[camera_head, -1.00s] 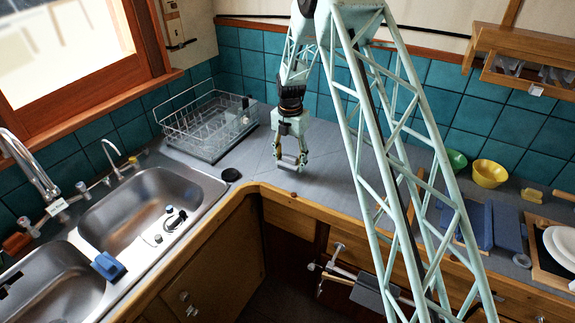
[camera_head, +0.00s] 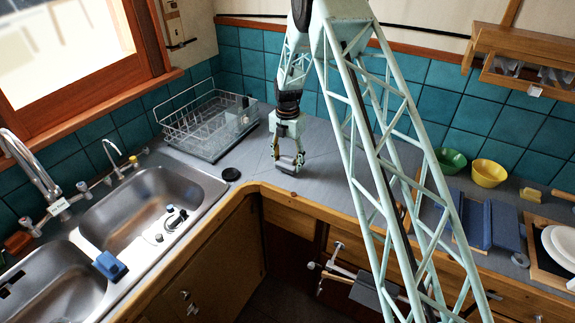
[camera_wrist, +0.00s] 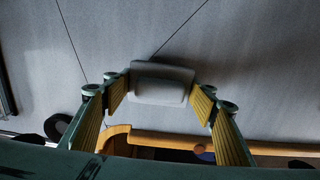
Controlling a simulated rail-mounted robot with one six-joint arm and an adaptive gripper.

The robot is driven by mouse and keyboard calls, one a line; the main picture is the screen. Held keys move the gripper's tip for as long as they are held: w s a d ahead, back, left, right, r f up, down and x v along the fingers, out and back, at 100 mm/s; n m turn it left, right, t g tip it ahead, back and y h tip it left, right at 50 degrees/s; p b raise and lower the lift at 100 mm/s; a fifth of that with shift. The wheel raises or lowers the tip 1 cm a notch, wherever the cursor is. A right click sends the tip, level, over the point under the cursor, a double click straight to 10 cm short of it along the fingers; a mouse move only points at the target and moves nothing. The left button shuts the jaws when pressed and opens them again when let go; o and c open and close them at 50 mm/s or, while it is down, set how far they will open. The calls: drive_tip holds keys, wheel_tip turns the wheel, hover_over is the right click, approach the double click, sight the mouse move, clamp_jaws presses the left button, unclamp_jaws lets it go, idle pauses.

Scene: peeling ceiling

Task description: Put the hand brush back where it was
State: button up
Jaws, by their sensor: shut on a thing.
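My gripper (camera_head: 287,165) is over the grey worktop near the inner corner, pointing down. It is shut on a small grey, rounded block, which I take to be the hand brush (camera_head: 288,157). In the wrist view the hand brush (camera_wrist: 162,82) spans the space between the ribbed yellow finger pads of my gripper (camera_wrist: 162,92). Its bristles are not visible. Whether its underside touches the worktop (camera_wrist: 235,50) cannot be told.
A wire dish rack (camera_head: 208,122) stands left of my gripper, near a black disc (camera_head: 231,174) and the double sink (camera_head: 150,215). Green (camera_head: 450,161) and yellow (camera_head: 489,173) bowls and blue items (camera_head: 490,225) lie right. Bare worktop surrounds my gripper.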

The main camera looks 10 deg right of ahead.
sight(288, 158)
drive_tip(key=shift+f, duration=0.7)
drive_tip(key=shift+f, duration=0.15)
drive_tip(key=o, duration=1.3)
drive_tip(key=shift+r, duration=0.25)
wheel_tip(288, 158, up, 10)
drive_tip(key=shift+r+b, duration=0.15)
drive_tip(key=shift+b, duration=0.45)
drive_tip(key=shift+r, duration=0.75)
drive_tip(key=shift+r, duration=0.1)
